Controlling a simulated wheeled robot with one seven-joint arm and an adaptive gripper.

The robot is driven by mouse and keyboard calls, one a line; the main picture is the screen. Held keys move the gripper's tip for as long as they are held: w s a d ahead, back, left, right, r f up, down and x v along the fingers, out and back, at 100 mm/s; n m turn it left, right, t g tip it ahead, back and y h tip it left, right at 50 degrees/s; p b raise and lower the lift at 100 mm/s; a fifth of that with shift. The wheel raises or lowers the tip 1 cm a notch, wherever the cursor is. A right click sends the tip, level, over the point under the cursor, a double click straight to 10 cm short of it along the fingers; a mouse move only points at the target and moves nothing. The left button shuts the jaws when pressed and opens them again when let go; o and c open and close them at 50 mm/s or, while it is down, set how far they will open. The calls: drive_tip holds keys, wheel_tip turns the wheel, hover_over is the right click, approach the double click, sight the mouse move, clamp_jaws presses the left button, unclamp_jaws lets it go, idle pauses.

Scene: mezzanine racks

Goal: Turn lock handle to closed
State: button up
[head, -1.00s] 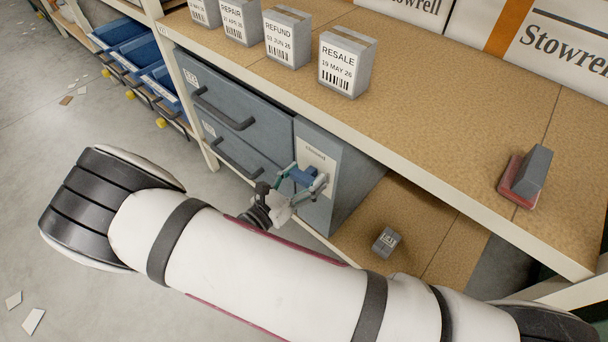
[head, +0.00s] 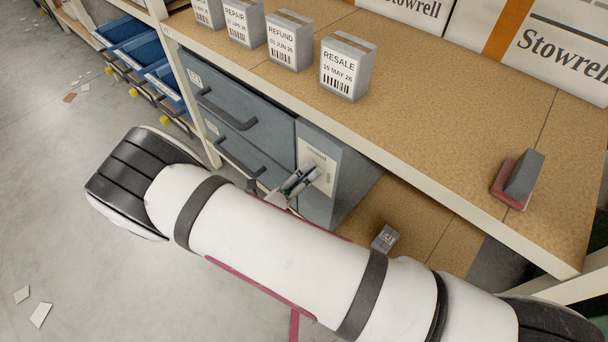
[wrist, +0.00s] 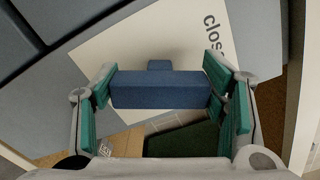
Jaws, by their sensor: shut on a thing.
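The lock handle is a blue bar (wrist: 160,90) on a pale plate (wrist: 150,45) on the front of the grey cabinet (head: 345,185). The plate bears the word "closed", which is partly cut off by my finger in the wrist view. My gripper (wrist: 165,98) has its teal pads against both ends of the bar. In the head view my gripper (head: 298,183) is at the plate, and the blue bar is hidden behind its fingers. In the wrist view the bar lies level between the fingers, while the lettering runs steeply tilted.
Grey drawers with dark handles (head: 228,112) are left of the lock. The worktop (head: 440,120) above carries several labelled boxes (head: 347,68) and a red-based grey block (head: 520,180). A small grey box (head: 385,238) sits on the lower shelf. Blue bins (head: 130,50) stand far left.

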drive_tip(key=n, duration=0.5)
drive_tip(key=shift+f, duration=0.15)
idle(0.6)
drive_tip(key=o, duration=1.2)
drive_tip(key=shift+c, duration=0.2)
drive_tip(key=v, duration=1.2)
drive_tip(key=shift+a, duration=0.1)
